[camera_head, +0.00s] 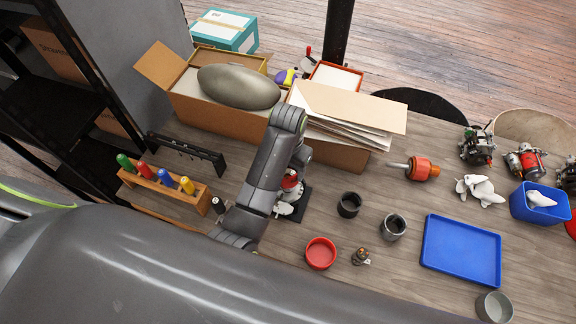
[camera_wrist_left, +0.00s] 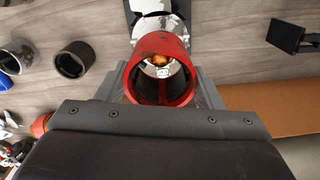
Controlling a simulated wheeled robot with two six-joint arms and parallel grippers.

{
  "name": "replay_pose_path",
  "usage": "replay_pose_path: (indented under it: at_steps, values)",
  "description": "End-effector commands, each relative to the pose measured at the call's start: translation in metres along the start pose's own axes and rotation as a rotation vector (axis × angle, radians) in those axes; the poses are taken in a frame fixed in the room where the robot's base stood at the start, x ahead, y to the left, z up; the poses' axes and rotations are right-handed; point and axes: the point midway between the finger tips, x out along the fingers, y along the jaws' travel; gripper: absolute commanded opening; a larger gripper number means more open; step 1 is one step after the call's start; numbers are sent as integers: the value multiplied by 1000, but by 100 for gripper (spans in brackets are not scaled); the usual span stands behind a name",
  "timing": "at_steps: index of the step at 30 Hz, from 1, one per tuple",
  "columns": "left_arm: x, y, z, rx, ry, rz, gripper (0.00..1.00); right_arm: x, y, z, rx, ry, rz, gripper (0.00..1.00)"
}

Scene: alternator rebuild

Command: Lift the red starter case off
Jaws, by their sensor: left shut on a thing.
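The red starter case (camera_head: 290,181) stands upright over a silver end bracket (camera_head: 284,209) on a small black base. In the left wrist view the case (camera_wrist_left: 160,88) is an open red tube with copper and silver parts inside it. My left gripper (camera_wrist_left: 163,80) is shut on the case, one finger on each side. In the head view my left arm comes over the table from above the case and hides part of it. I cannot tell whether the case is clear of the bracket. My right gripper is not in view.
A shallow red ring (camera_head: 320,254), a black ring (camera_head: 349,205) and a grey ring (camera_head: 393,227) lie to the right. A blue tray (camera_head: 461,251) is empty. Cardboard boxes (camera_head: 213,115) stand behind, a screwdriver rack (camera_head: 163,188) at left.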

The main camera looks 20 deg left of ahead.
Motion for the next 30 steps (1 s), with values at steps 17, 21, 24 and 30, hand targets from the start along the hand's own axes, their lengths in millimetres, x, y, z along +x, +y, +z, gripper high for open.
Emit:
replay_pose_path:
  at_steps: [17, 21, 24, 30]
  values:
    - [-24, 0, -1, 0, 4, 0, 14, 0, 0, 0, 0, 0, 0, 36]
    - [-26, 0, -1, 0, 4, 0, 14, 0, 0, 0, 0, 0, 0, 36]
    - [-26, 0, -1, 0, 3, 0, 14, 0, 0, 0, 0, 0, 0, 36]
    - [-25, 0, -2, -11, 5, -1, 14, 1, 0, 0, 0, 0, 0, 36]
